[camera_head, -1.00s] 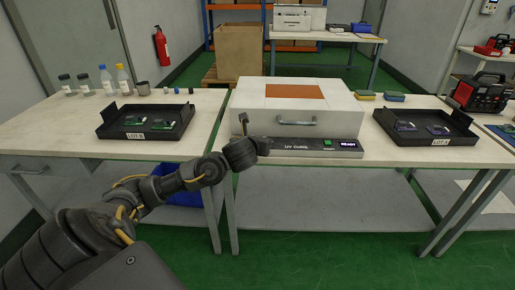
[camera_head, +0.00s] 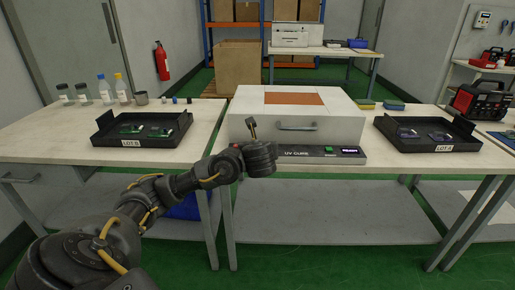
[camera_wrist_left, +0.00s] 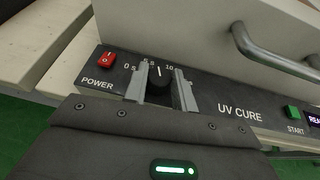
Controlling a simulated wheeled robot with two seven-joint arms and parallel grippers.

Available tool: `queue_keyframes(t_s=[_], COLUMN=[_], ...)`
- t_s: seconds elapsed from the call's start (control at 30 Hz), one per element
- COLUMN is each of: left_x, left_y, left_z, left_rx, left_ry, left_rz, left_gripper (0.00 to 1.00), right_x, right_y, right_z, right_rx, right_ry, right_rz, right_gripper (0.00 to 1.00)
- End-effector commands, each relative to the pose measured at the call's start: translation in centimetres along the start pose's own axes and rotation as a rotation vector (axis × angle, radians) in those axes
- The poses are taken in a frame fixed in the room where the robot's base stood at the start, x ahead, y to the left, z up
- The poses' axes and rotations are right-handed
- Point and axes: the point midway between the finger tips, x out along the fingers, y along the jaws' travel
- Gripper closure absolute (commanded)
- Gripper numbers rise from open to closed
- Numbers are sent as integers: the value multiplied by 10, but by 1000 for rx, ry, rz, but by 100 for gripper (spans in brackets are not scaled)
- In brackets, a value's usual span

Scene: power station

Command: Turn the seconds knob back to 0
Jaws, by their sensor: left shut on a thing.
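The seconds knob (camera_wrist_left: 159,82) is a black dial on the dark front panel of the UV cure box, seen in the left wrist view. Its white pointer line stands roughly upright in the picture, with the marks 0, 5 and 10 around it partly hidden. My left gripper (camera_wrist_left: 162,88) has one metal finger on each side of the knob and is shut on it. In the head view my left gripper (camera_head: 252,129) is at the left end of the panel (camera_head: 298,154), and the arm hides the knob. My right gripper is not in view.
A red power switch (camera_wrist_left: 107,60) is left of the knob; a green start button (camera_wrist_left: 293,112) and small display are at the panel's right. The box handle (camera_head: 298,127) juts out above. Black trays stand left (camera_head: 103,157) and right (camera_head: 433,147).

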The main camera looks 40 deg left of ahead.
Motion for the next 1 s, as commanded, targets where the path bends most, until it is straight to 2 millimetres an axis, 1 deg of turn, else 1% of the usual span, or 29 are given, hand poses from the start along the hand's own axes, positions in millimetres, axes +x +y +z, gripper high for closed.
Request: queue_keyframes(t_s=[0.53, 0.57, 0.7, 0.73, 1.0], left_x=[0, 0, 0, 0, -1], left_y=[-1, -1, -1, -1, 0], left_z=[-1, -1, -1, -1, 0], left_rx=[-5, -5, -5, -6, -6], left_ry=[1, 1, 1, 1, 0], left_rz=[12, 12, 13, 13, 14], left_gripper=[96, 72, 54, 52, 52], right_x=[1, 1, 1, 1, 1], right_y=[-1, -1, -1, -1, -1], right_z=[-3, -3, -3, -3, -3], right_rx=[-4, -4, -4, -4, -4], right_ry=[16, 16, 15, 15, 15], right_rz=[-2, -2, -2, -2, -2], right_gripper=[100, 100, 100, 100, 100])
